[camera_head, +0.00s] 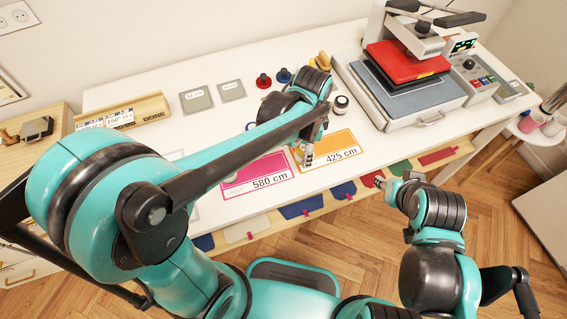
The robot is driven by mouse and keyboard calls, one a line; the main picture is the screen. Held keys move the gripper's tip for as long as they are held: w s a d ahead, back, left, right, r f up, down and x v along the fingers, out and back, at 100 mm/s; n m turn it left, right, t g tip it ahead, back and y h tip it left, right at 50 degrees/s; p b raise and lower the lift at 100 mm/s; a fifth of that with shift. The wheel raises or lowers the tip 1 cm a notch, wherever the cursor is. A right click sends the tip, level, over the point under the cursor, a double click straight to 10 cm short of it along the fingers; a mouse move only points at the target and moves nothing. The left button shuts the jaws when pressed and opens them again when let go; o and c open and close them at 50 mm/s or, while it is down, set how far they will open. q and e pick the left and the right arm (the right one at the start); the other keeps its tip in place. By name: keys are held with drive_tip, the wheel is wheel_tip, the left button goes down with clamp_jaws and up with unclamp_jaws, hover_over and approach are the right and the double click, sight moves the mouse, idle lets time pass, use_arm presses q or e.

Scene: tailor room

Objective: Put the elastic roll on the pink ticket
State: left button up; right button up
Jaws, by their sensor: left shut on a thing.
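The pink ticket (262,172), marked 580 cm, lies flat near the table's front edge, partly covered from view by my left arm. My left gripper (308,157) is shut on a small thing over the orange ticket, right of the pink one. The held thing is too hidden to name. A black-and-white roll (341,103) stands on the table behind and right of this gripper; I cannot tell if it is the elastic roll. My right gripper (378,181) is low, in front of the table edge; its opening is unclear.
The orange ticket (337,150) is marked 425 cm. A heat press (410,90) fills the table's right side. Red (263,80) and blue (284,75) spools and two grey cards (196,100) stand or lie at the back. A wooden holder (128,114) is at left. Coloured pockets (300,206) hang along the front.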

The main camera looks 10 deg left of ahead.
use_arm(q)
drive_tip(key=b, duration=0.2)
hover_over(276, 162)
wheel_tip(276, 162, down, 6)
drive_tip(key=shift+r, duration=0.2)
drive_tip(key=shift+f+b, duration=1.05)
drive_tip(key=shift+f, duration=0.9)
drive_tip(key=shift+f, duration=0.1)
drive_tip(key=o, duration=1.1)
